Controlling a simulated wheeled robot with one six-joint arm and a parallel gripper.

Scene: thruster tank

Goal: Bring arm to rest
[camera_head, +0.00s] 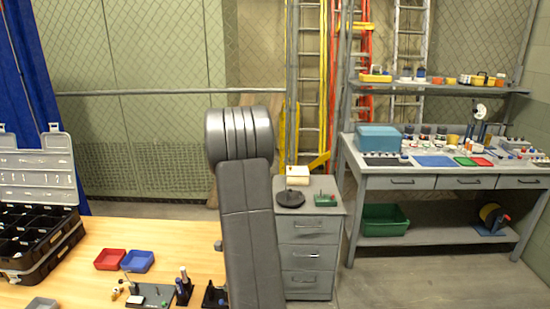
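A grey arm link of mine (249,230) rises from the bottom edge at the middle of the head view. It ends in a ribbed, rounded joint (239,135) at the top. My gripper is not in this view, so I cannot see whether it is open or holds anything.
The wooden table (190,240) at the lower left bears an open organiser case (40,205), a red tray (110,259), a blue tray (138,261) and small tools. A grey drawer cabinet (309,250) stands behind my arm. A grey workbench (440,180) is at the right, with open floor before it.

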